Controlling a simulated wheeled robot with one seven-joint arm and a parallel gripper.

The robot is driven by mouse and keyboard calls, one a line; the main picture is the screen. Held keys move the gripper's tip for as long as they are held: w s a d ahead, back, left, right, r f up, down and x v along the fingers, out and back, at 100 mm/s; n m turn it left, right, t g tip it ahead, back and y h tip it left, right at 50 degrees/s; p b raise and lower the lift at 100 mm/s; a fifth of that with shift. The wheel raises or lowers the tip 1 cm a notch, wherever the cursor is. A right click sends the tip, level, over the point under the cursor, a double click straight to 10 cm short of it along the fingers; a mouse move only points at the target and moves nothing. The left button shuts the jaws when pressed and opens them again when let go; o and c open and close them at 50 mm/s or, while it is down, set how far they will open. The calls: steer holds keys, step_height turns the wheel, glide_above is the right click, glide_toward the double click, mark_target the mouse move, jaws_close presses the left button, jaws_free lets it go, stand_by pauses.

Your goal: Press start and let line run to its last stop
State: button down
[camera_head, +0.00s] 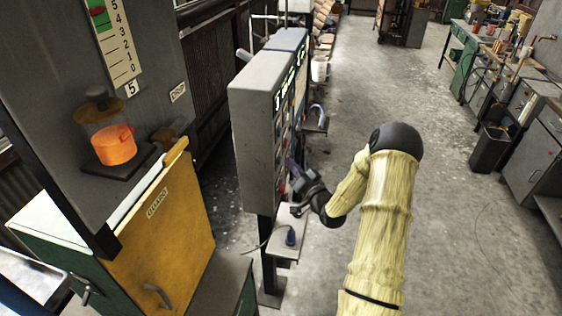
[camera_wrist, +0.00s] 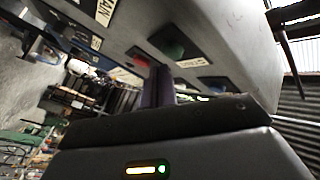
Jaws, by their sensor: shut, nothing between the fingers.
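A grey control box (camera_head: 255,130) stands on a post left of centre in the head view. Its front, with buttons and labels, faces right and shows only edge-on. In the wrist view the tilted panel (camera_wrist: 225,35) carries a green button (camera_wrist: 168,42), a red button (camera_wrist: 138,60) and white labels, one partly readable as "AIN". My gripper (camera_head: 291,166) is close to the front of the box in the head view. Its purplish fingers (camera_wrist: 158,86) are shut and empty in the wrist view, just below the green button. Whether they touch the panel I cannot tell.
A small shelf (camera_head: 286,248) with a blue object sits under the box. A yellow door (camera_head: 165,225) and an orange-filled cup (camera_head: 114,145) are on the machine at left. A workbench (camera_head: 510,90) and a black bin (camera_head: 489,150) stand at right. The floor between is clear.

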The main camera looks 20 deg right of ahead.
steer(key=shift+a, duration=0.15)
steer(key=shift+w+a, duration=0.2)
